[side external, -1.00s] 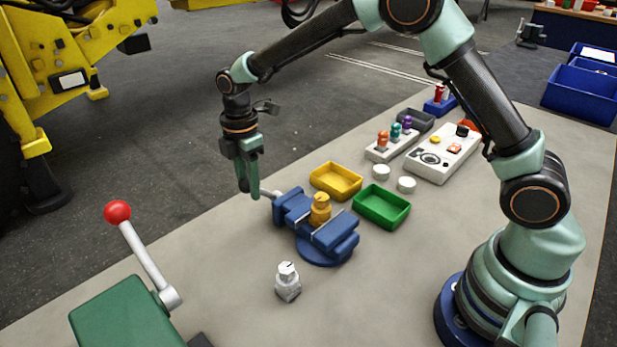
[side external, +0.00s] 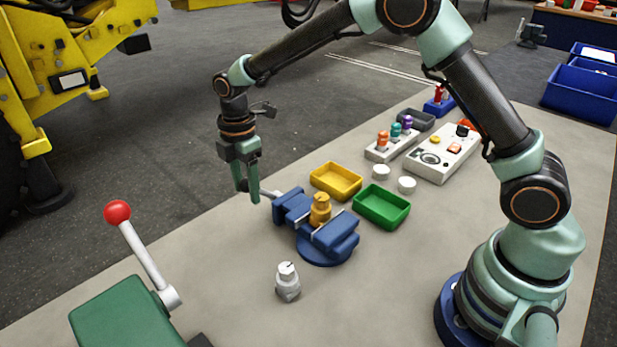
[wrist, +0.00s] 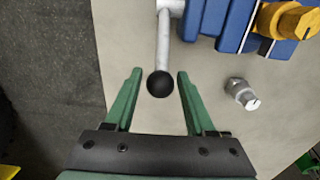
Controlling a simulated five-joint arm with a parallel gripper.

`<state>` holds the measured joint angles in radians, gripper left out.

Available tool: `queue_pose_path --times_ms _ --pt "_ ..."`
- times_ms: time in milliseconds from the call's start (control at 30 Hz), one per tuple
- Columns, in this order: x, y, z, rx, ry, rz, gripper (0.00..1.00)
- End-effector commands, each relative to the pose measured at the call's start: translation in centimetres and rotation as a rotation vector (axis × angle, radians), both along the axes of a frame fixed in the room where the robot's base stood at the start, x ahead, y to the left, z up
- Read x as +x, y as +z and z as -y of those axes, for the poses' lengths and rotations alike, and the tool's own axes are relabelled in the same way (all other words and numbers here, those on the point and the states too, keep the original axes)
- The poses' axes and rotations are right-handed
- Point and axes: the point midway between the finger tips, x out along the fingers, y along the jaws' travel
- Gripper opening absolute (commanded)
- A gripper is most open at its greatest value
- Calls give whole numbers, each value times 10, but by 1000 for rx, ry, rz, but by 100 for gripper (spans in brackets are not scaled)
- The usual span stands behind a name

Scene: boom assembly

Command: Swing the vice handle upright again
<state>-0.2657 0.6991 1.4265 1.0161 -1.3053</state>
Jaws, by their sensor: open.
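The blue vice (side external: 318,232) stands on the bench with a brass-yellow fitting (side external: 320,209) between its jaws. It also shows at the top right of the wrist view (wrist: 212,22). The vice handle (wrist: 163,45) is a grey rod with a black ball end (wrist: 160,84). In the wrist view the ball lies between my gripper's (wrist: 156,75) two green fingers, with a gap on each side. My gripper (side external: 248,196) is open, pointing down at the handle end of the vice. In the side view the fingers hide most of the handle.
A silver fitting (side external: 288,281) stands in front of the vice. Yellow (side external: 336,181) and green (side external: 382,207) trays sit behind it. A red-knobbed lever (side external: 117,212) on a green box rises at the front left. Bench left of the silver fitting is clear.

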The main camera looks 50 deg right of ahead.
Motion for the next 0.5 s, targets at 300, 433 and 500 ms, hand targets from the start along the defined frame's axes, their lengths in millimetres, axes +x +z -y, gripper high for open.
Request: queue_pose_path --times_ms 300,433,500 --pt "0 0 0 0 -1 1 11" --pt "0 2 3 0 -2 1 11" --pt "1 4 6 0 -3 1 11"
